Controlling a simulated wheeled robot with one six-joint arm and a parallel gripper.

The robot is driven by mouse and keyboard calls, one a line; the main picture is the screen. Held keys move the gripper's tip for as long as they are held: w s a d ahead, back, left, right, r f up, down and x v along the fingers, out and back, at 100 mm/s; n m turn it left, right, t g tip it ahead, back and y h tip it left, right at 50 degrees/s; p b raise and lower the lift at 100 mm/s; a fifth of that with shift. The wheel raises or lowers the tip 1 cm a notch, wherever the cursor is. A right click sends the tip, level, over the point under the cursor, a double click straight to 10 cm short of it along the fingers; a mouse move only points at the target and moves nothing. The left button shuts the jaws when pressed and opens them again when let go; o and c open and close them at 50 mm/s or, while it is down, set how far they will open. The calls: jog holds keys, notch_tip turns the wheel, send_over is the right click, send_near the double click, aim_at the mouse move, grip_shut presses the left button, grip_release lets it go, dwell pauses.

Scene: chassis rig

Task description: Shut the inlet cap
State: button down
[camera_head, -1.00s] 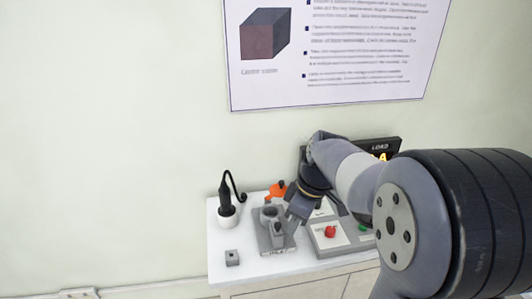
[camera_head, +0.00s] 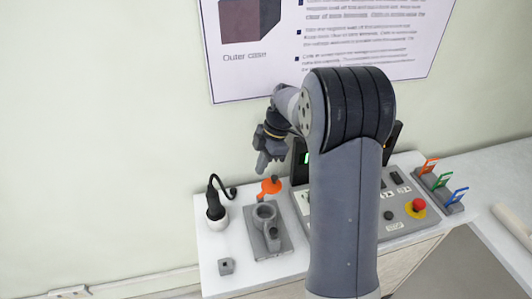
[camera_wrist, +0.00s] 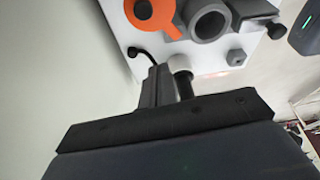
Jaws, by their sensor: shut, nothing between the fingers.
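A grey inlet fixture with an upright open ring (camera_head: 264,212) and a grey knobbed part (camera_head: 273,236) in front of it stands on a grey plate on the white bench. An orange round piece with a tab (camera_head: 269,187) is just behind it. I cannot tell which of these is the cap. In the wrist view the orange piece (camera_wrist: 152,14) and the grey ring (camera_wrist: 207,20) are at the top. My gripper (camera_head: 262,168) is shut and empty, above and behind the fixture, apart from it; it also shows in the wrist view (camera_wrist: 158,76).
A white pot with a black tool and cord (camera_head: 216,216) stands left of the fixture. A small grey block (camera_head: 226,266) lies in front. A control panel with a red button (camera_head: 419,204) and a rack of coloured tags (camera_head: 440,190) are at right. My arm hides the middle.

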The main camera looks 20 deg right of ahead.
aim_at(264, 186)
jog(key=f, duration=0.1)
jog(key=d+f+p, duration=0.1)
jog(key=f, duration=0.1)
jog(key=f+p, duration=0.1)
jog(key=shift+d+f, duration=0.15)
jog(key=shift+d, duration=0.15)
jog(key=shift+w+d+f, duration=0.15)
jog(key=shift+d+f, duration=0.05)
jog(key=shift+d, duration=0.2)
